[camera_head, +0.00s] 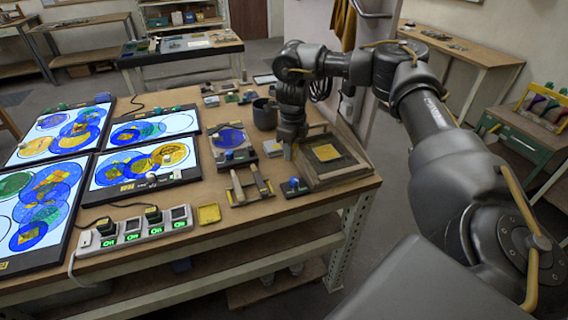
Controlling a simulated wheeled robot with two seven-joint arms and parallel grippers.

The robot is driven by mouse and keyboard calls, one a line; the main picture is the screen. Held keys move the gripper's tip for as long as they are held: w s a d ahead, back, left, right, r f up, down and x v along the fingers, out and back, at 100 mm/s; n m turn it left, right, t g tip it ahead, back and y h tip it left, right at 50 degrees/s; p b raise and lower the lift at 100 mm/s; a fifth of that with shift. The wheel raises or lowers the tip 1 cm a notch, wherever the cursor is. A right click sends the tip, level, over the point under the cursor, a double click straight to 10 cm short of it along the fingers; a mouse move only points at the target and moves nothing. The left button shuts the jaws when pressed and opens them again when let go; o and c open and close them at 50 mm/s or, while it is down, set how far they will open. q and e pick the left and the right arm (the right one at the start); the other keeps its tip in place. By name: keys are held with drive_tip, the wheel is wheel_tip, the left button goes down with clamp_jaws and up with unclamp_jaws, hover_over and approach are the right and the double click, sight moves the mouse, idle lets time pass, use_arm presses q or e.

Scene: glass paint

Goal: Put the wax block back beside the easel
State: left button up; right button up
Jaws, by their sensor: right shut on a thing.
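The easel (349,172) is a slanted wooden frame at the right end of the workbench, with a yellow square pane on it. My right gripper (289,152) points down just left of the easel, low over the bench top. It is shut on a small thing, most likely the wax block. The block is mostly hidden by the fingers and too small to make out clearly. I cannot tell whether it touches the bench. My left gripper is not in view.
A dark cup (264,114) stands behind my right gripper. A wooden rack (249,190) and a small dark board with a blue knob (293,186) lie in front. Lit panels with coloured glass (145,165), a power strip (135,234) and a yellow tray (209,214) fill the left and front.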

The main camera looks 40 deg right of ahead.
drive_tip(key=p, duration=0.1)
hover_over(284, 171)
wheel_tip(284, 171, down, 5)
drive_tip(key=shift+w+f, duration=0.1)
drive_tip(key=shift+w, duration=0.05)
wheel_tip(284, 171, down, 2)
drive_tip(key=shift+f+p, duration=0.1)
drive_tip(key=shift+p, duration=0.6)
drive_tip(key=shift+f, duration=0.5)
drive_tip(key=o, duration=0.9)
drive_tip(key=shift+f, duration=0.1)
drive_tip(key=shift+o, duration=0.2)
